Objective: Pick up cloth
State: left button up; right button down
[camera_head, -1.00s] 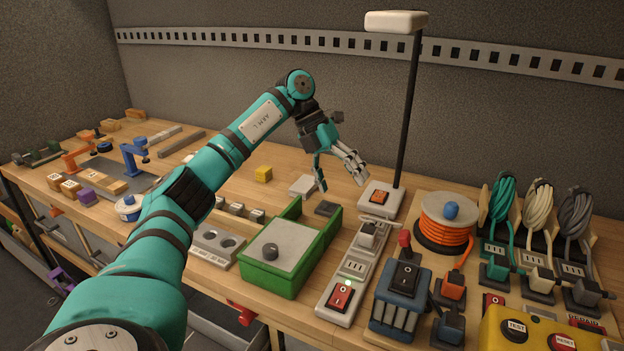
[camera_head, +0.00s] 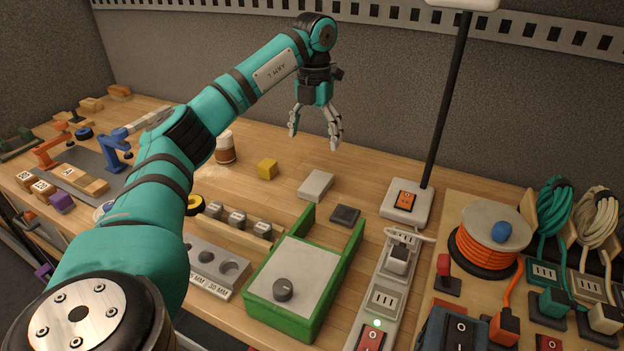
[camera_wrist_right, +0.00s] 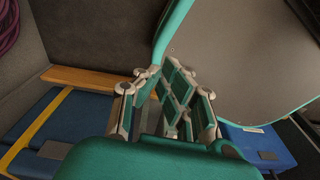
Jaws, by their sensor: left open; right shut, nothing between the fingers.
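I cannot make out a cloth for certain in either view. My right gripper (camera_wrist_right: 168,95) shows only in the right wrist view. It is shut with nothing held, away from the bench-top items. My left arm hides part of the bench's left side.
A green-sided box (camera_head: 300,275) with a knob stands at the front middle. A lamp post (camera_head: 447,100) rises at right, near a power strip (camera_head: 385,300) and an orange cord reel (camera_head: 487,245). A brown-and-white jar (camera_head: 225,148) stands beside my left arm. Bare wood lies around the yellow cube.

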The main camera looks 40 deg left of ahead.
aim_at(314, 185)
pick_arm(q)
jog(key=f, duration=0.4)
jog(key=f+p, duration=0.1)
jog(key=f, duration=0.2)
jog(key=shift+s+d, duration=0.25)
jog(key=shift+d, duration=0.15)
jog(key=f, duration=0.3)
jog(key=shift+w+a+f, duration=0.15)
jog(key=shift+a, duration=0.05)
jog(key=f, duration=0.1)
jog(key=f+p, duration=0.1)
jog(key=f, duration=0.1)
jog(key=a+f, duration=0.1)
jog(key=shift+w+f+p, duration=0.25)
jog(key=shift+w+p, duration=0.1)
jog(key=shift+f, duration=0.2)
pick_arm(e)
jog(key=d+r, duration=0.1)
jog(key=s+d+r, duration=0.1)
jog(key=d, duration=0.1)
jog(key=shift+s+r, duration=0.2)
jog(key=shift+r, duration=0.1)
pick_arm(q)
jog(key=shift+c, duration=0.4)
jog(key=c, duration=1.2)
pick_arm(e)
jog(key=shift+s, duration=0.1)
